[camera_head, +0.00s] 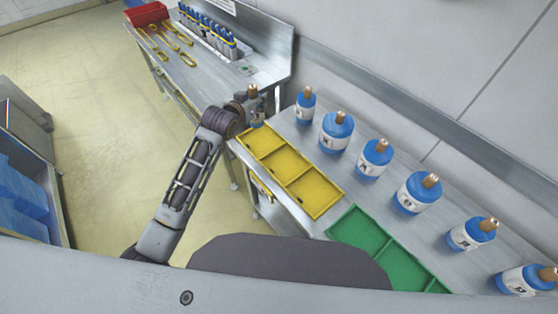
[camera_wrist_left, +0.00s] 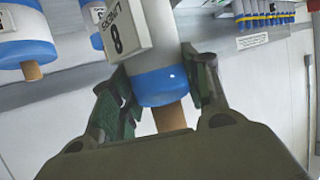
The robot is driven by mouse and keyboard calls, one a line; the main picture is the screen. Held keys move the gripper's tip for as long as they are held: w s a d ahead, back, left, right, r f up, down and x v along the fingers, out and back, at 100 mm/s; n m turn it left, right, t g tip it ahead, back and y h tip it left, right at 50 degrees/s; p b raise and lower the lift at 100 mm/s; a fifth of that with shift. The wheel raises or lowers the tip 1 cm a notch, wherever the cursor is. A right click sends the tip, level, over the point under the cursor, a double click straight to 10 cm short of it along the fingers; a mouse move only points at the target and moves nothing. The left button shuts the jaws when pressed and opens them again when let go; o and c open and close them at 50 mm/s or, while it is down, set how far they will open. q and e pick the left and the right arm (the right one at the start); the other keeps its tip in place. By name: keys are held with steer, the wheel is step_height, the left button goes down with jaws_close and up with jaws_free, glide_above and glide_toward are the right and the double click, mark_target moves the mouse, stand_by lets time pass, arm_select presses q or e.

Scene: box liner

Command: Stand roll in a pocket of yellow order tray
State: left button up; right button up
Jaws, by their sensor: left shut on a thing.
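The yellow order tray (camera_head: 322,192) lies on the metal bench and has three pockets in a row; the two nearer ones look empty. My left gripper (camera_head: 258,106) is at the tray's far left end, shut on a roll (camera_wrist_left: 160,82). In the wrist view this roll has a white body, blue end cap, brown core and a label with an 8. In the head view its brown core (camera_head: 252,91) points up, and the gripper hides most of it. I cannot tell whether its base is inside the far pocket or above it. My right gripper is out of view.
Several blue and white rolls (camera_head: 337,131) stand in a row along the bench's back. A green tray (camera_head: 351,222) lies nearer than the yellow one. A second bench holds a red box (camera_head: 147,13), yellow tools (camera_head: 160,45) and a rack of small blue items (camera_head: 208,33).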

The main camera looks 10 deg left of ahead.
mark_target(260, 121)
arm_select(q)
steer(key=shift+w+d+f+m+h, duration=0.15)
steer(key=shift+w+d+f+h, duration=0.1)
steer(key=shift+w+f, duration=0.25)
steer(key=shift+w+d+f+m+h, duration=0.2)
steer(key=shift+w+f, duration=0.15)
steer(key=shift+w, duration=0.15)
steer(key=shift+f, duration=0.15)
steer(key=shift+f+p, duration=0.35)
steer(key=shift+f, duration=2.6)
steer(key=shift+f, duration=1.9)
steer(key=shift+f, duration=0.15)
steer(key=o, duration=1.1)
steer(key=shift+o, duration=0.3)
steer(key=shift+s, duration=0.1)
